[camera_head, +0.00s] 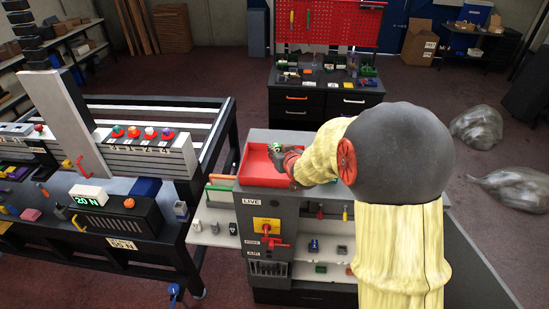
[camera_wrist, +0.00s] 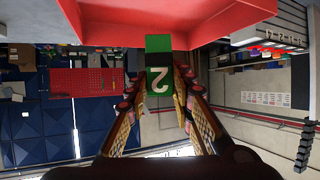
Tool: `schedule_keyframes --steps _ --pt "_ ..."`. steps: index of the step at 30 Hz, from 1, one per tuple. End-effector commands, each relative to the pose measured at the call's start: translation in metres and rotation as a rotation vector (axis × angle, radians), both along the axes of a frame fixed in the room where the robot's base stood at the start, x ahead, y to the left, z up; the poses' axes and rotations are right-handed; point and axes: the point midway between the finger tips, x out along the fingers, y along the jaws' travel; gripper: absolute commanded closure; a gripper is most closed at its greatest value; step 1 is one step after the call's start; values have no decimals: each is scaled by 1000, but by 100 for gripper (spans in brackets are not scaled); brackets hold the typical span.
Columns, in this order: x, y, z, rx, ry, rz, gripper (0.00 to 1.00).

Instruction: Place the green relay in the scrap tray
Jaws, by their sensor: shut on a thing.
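The green relay (camera_head: 277,147) is held in my gripper (camera_head: 279,153), over the red scrap tray (camera_head: 252,166) on top of the grey cabinet. The red tray (camera_wrist: 220,14) fills the top of that view, right by the relay. I cannot tell whether the relay touches the tray. My arm hides the tray's right side.
A bench (camera_head: 140,100) stands at left, with a red pegboard (camera_head: 330,20) behind.

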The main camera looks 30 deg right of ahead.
Motion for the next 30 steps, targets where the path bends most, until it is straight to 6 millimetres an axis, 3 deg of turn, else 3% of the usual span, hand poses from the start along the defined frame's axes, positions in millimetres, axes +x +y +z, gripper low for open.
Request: schedule_keyframes --steps 6,14,20,30 --pt "20 -3 -22 1 -1 0 100" --pt "29 -4 -33 0 -1 0 100" --pt "28 -4 -60 0 0 0 100" --pt "28 -4 -64 -1 -3 0 100"
